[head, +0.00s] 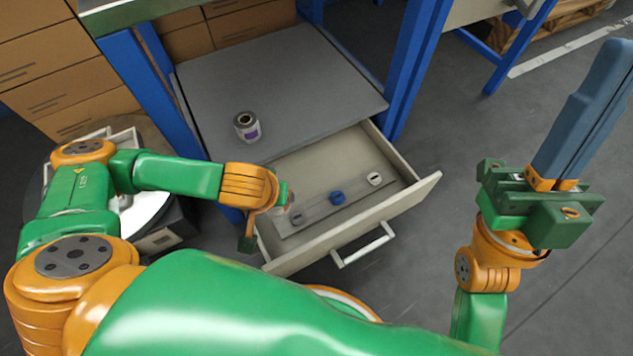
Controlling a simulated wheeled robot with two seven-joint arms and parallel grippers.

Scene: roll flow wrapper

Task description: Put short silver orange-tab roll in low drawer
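The low drawer (405,206) is pulled open under the grey shelf, its handle facing me. My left gripper (262,218) is over the drawer's left front corner, seen from behind; its fingers are mostly hidden by its own wrist. A small greyish, reddish patch shows beside it, too small to identify. I cannot make out an orange tab or a clear silver roll. My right gripper (594,110) points up at the right, away from the drawer; its long blue fingers lie together with nothing between them.
A roll with a dark top and a white-purple label (246,127) stands on the grey shelf (290,75). In the drawer a blue-topped piece (337,198) and a pale one (375,179) stand on a strip. Blue posts (415,70) flank the shelf.

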